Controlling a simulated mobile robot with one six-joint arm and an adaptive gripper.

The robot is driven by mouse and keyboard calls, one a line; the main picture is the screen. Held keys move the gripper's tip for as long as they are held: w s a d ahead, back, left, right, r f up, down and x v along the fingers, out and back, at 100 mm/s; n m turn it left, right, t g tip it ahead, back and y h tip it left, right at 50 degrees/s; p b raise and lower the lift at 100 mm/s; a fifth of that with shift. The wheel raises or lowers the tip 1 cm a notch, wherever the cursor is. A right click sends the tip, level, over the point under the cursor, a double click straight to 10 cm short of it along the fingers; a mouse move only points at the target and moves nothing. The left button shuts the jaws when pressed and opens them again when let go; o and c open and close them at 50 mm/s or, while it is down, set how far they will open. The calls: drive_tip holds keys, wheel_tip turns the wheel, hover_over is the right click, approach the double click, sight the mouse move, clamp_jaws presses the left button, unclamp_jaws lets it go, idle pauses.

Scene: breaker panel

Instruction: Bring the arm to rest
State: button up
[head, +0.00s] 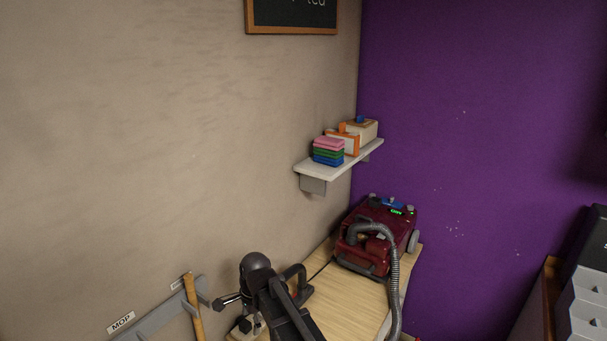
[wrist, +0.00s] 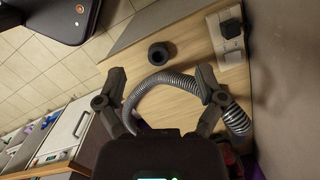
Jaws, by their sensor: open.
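My gripper (wrist: 160,75) shows in the wrist view with its two dark fingers spread wide apart. It is open. A grey ribbed hose (wrist: 180,78) curves across the view by the fingers; I cannot tell whether it touches them. In the head view my dark arm (head: 272,295) is at the bottom centre, over the near end of the wooden worktop (head: 345,305). The fingers are hard to make out there.
A dark red vacuum machine (head: 372,240) with a hose stands on the worktop against the purple wall. A shelf (head: 340,169) with small boxes hangs above. A mop rack (head: 165,321) is at lower left. A black ring (wrist: 160,53) and a plugged socket (wrist: 230,40) show in the wrist view.

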drive_tip(key=s+d+f+n+b, duration=0.1)
drive_tip(key=d+n, duration=0.2)
drive_tip(key=d, duration=0.7)
drive_tip(key=s+d+f+n+h+b, duration=0.1)
drive_tip(key=d+n, duration=0.3)
drive_tip(key=d, duration=0.7)
drive_tip(key=s+d+f+n+b, duration=0.2)
drive_tip(key=s+d+f+n, duration=0.1)
drive_tip(key=d, duration=0.8)
drive_tip(key=shift+d+n+t+b, duration=0.15)
drive_tip(key=shift+n+t+b, duration=0.15)
drive_tip(key=shift+n, duration=0.4)
